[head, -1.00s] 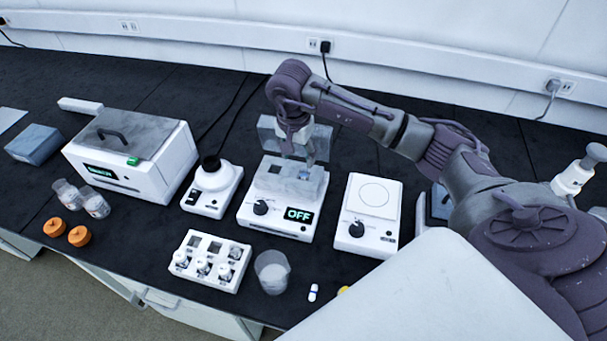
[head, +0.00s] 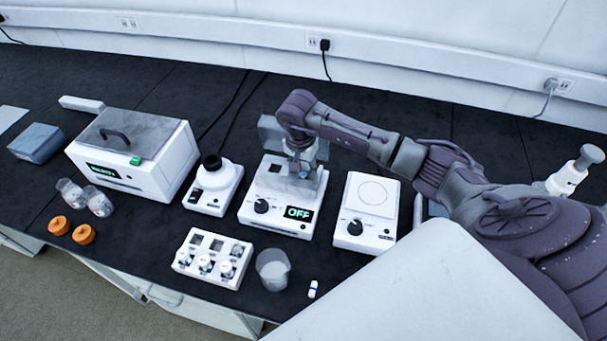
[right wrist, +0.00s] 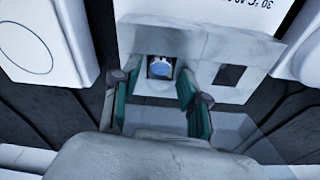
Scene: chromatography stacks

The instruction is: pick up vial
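The vial (right wrist: 161,68), with a pale blue and white top, stands in a square well of the grey block in the right wrist view. A second well (right wrist: 228,76) beside it looks empty. The block (head: 276,182) sits on a white device (head: 250,208) whose display reads OFF. My right gripper (head: 302,176) is over the right part of the block and hides the vial in the head view. In the right wrist view my right gripper (right wrist: 160,82) is open, one finger to each side of the vial, apart from it. My left gripper is not in view.
A white rack (head: 205,280) with several vials stands in front, beside a beaker (head: 272,270). A flat-plate device (head: 367,210) is at right, and a small white device (head: 213,187) and a large lidded box (head: 135,160) at left. A clear upright panel (right wrist: 235,130) stands near my right gripper.

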